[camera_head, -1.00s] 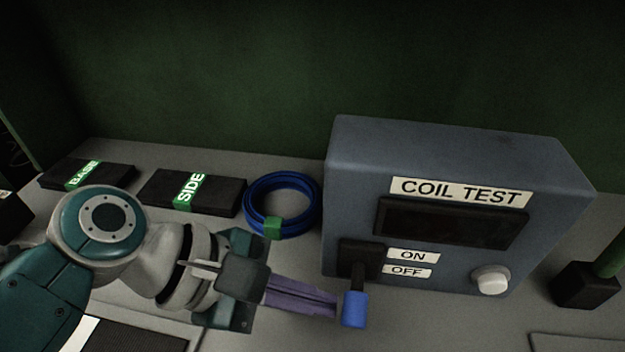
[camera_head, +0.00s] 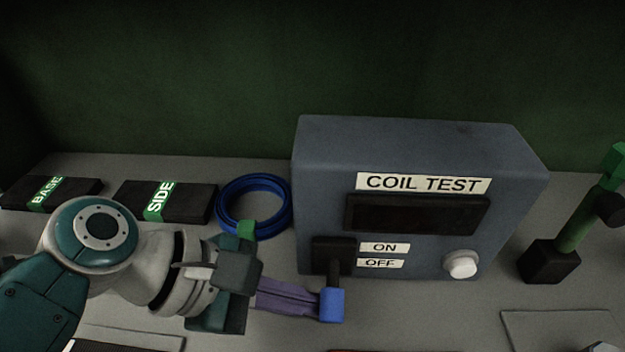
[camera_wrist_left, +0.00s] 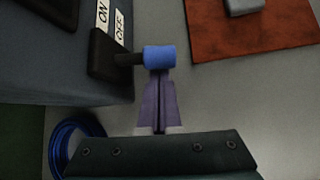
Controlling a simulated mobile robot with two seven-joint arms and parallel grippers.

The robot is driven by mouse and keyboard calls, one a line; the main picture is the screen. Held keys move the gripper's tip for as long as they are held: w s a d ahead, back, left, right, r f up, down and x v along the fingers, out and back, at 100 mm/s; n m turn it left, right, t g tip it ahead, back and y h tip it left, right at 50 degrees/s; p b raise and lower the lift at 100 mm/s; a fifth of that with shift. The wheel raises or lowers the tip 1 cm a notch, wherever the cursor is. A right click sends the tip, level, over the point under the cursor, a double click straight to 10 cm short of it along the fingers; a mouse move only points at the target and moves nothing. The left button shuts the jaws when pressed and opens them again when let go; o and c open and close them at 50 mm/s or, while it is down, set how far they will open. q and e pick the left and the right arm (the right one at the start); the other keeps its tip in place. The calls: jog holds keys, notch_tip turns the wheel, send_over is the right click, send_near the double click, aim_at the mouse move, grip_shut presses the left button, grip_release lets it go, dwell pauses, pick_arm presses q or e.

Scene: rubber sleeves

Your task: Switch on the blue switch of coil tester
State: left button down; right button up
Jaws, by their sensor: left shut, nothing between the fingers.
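The coil tester (camera_head: 420,150) is a grey-blue box labelled COIL TEST at the centre right of the head view. Its blue switch (camera_head: 331,305) is a blue-tipped lever on a black mount (camera_head: 333,243); the lever points down and outward, below the OFF label (camera_head: 382,263). My left gripper (camera_head: 318,303) is shut and empty, its purple fingertips right at the left side of the blue tip. In the left wrist view the closed fingers (camera_wrist_left: 158,78) end against or just under the blue tip (camera_wrist_left: 159,57); I cannot tell whether they touch. My right gripper is not in view.
A white knob (camera_head: 462,265) is on the tester's front right. A blue coil (camera_head: 254,205) and black boxes labelled SIDE (camera_head: 190,202) and BASE (camera_head: 75,190) lie to the left. A green-and-black stand (camera_head: 560,250) is at the right. A reddish mat (camera_wrist_left: 255,30) shows in the left wrist view.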

aim_at(334, 310)
pick_arm(q)
jog(key=shift+r, duration=0.15)
jog(key=shift+s+r+g+p, duration=0.1)
jog(key=shift+r+g+p, duration=0.1)
jog(key=shift+g+p, duration=0.5)
jog(key=shift+r+n+g+p, duration=0.4)
jog(key=shift+n+p, duration=0.1)
jog(key=shift+p, duration=0.2)
jog(key=shift+g, duration=0.3)
jog(key=shift+r+n+g, duration=0.55)
jog(key=shift+n+g, duration=0.15)
jog(key=shift+g, duration=0.5)
jog(key=shift+r, duration=0.35)
jog(key=shift+r+p, duration=0.65)
jog(key=shift+p, duration=0.25)
jog(key=shift+s+r, duration=0.1)
